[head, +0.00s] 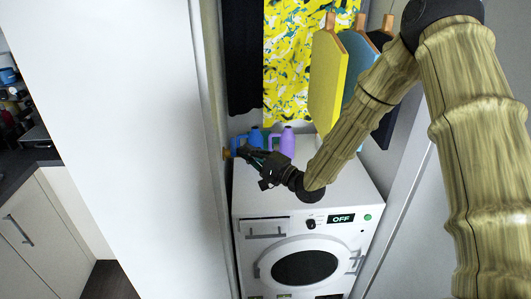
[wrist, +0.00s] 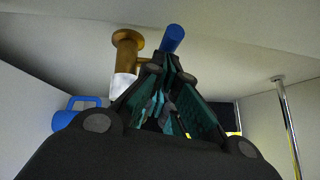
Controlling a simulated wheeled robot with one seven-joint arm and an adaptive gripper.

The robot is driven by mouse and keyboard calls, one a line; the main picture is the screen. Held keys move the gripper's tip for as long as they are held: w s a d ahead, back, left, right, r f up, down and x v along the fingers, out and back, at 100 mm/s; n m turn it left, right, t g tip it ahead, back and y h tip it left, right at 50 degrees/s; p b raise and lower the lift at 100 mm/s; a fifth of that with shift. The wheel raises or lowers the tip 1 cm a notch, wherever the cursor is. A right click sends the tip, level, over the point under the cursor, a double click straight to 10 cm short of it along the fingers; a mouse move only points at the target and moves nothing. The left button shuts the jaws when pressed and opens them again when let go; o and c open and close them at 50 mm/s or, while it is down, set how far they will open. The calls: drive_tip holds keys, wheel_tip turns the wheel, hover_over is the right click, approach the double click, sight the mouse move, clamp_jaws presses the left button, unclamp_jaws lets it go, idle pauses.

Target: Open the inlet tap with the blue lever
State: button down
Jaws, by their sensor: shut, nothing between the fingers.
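The inlet tap (wrist: 127,52) is a brass fitting on the pale wall, with a white part below it, in the wrist view. Its blue lever (wrist: 172,38) sticks out to the right of the brass body, just beyond my fingertips. My gripper (wrist: 166,62) is shut with nothing between its fingers. Its tips look very close to the lever; I cannot tell if they touch. In the head view my gripper (head: 242,151) is above the washer's back left, by the left wall. There the tap (head: 226,154) is only a small brownish spot, and its lever cannot be made out.
The white washer (head: 345,185) stands below, its display reading OFF. A blue bottle (head: 255,136) and a purple bottle (head: 287,142) stand at its back. Hanging clothes, with a yellow one (head: 326,80), are above right. A metal rod (wrist: 287,125) is at the wrist view's right.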

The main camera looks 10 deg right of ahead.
drive_tip(key=shift+a, duration=0.1)
idle(0.3)
drive_tip(key=shift+s, duration=0.1)
drive_tip(key=w+d+b+v, duration=0.1)
drive_tip(key=b+v, duration=0.2)
drive_tip(key=v, duration=1)
drive_tip(key=s+f+n+g+h, duration=0.1)
drive_tip(key=s+f+g+h, duration=0.2)
drive_tip(key=f, duration=0.7)
drive_tip(key=s+f+n+g+h, duration=0.1)
drive_tip(key=s+f+n+h, duration=0.15)
drive_tip(key=s+f, duration=0.55)
drive_tip(key=s+f+n+g+h, duration=0.1)
drive_tip(key=s+f+g+h, duration=0.15)
drive_tip(key=f, duration=0.95)
drive_tip(key=s+d+f+n+g+h, duration=0.1)
drive_tip(key=s+f, duration=0.3)
drive_tip(key=s, duration=0.5)
drive_tip(key=s+d+f+n+g+h, duration=0.2)
drive_tip(key=s+f+n+g, duration=0.1)
drive_tip(key=s, duration=0.6)
drive_tip(key=s+d+f+n+g+h, duration=0.1)
drive_tip(key=s+f+g, duration=0.3)
drive_tip(key=s, duration=0.5)
wheel_tip(320, 180, down, 3)
drive_tip(key=shift+s+d+r+n+h, duration=0.2)
drive_tip(key=shift+s+d+n+h, duration=0.2)
drive_tip(key=shift+h, duration=0.3)
